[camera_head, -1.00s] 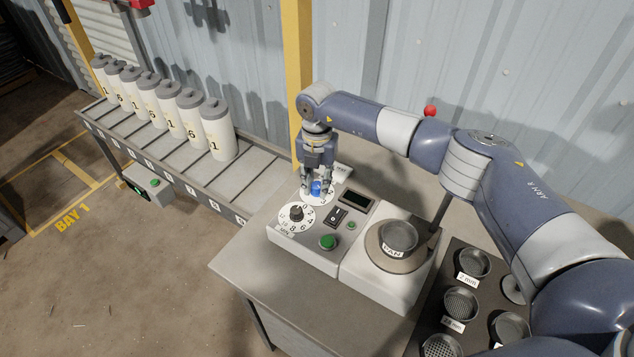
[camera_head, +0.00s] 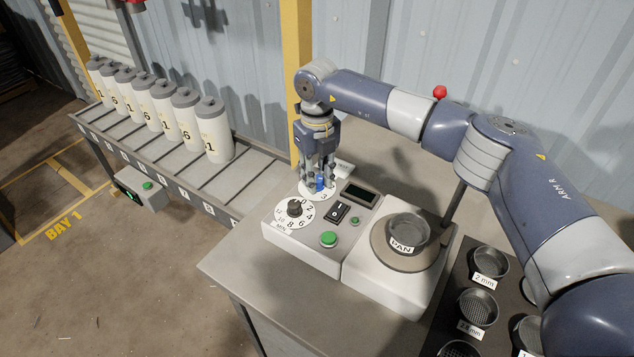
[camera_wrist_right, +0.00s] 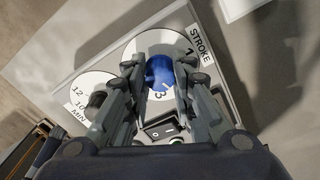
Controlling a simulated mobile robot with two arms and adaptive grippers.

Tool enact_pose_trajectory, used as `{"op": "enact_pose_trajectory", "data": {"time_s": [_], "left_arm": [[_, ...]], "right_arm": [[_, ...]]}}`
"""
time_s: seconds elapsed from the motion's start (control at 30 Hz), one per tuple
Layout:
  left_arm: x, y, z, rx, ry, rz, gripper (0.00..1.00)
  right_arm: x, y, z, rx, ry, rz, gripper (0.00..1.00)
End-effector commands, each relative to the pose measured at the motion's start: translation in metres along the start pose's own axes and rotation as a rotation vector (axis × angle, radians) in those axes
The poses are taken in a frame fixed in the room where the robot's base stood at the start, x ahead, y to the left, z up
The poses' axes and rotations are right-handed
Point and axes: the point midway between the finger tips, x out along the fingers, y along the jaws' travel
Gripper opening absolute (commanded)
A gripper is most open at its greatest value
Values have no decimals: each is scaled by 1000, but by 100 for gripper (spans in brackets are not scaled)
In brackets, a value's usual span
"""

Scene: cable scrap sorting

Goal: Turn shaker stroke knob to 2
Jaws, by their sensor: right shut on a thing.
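The shaker stroke knob (camera_head: 319,184) is blue and sits on a white dial (camera_head: 309,194) at the back of the shaker's control panel. In the right wrist view the blue knob (camera_wrist_right: 160,72) is between my right fingers, beside the label STROKE. The dial's 1 and 3 show; the 2 is not visible. A white pointer mark on the knob faces down and right, between the 3 and the 1 in that view. My right gripper (camera_head: 319,180) points down and is shut on the knob. My left gripper is not in view.
A black minute knob (camera_head: 294,207), a rocker switch (camera_head: 338,212), a green button (camera_head: 328,239) and a small display (camera_head: 360,194) sit close by on the panel. The pan (camera_head: 407,230) stands right of it. Labelled sieves (camera_head: 490,262) lie at the lower right.

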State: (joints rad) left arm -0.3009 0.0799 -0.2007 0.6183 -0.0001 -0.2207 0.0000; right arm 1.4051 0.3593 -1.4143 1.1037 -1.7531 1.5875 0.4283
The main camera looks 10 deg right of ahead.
Motion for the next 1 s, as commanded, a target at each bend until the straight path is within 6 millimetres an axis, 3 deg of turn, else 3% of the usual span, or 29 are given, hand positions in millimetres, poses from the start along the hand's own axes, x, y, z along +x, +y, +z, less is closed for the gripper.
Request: {"op": "enact_pose_trajectory", "data": {"time_s": [0.4, 0.97, 1.0], "left_arm": [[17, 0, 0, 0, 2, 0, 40], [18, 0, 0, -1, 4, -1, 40], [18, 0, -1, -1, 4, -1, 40]], "right_arm": [[0, 0, 0, -192, -1, 0, 0], [-1, 0, 0, -218, -1, 0, 0], [-1, 0, 0, -218, -1, 0, 30]]}}
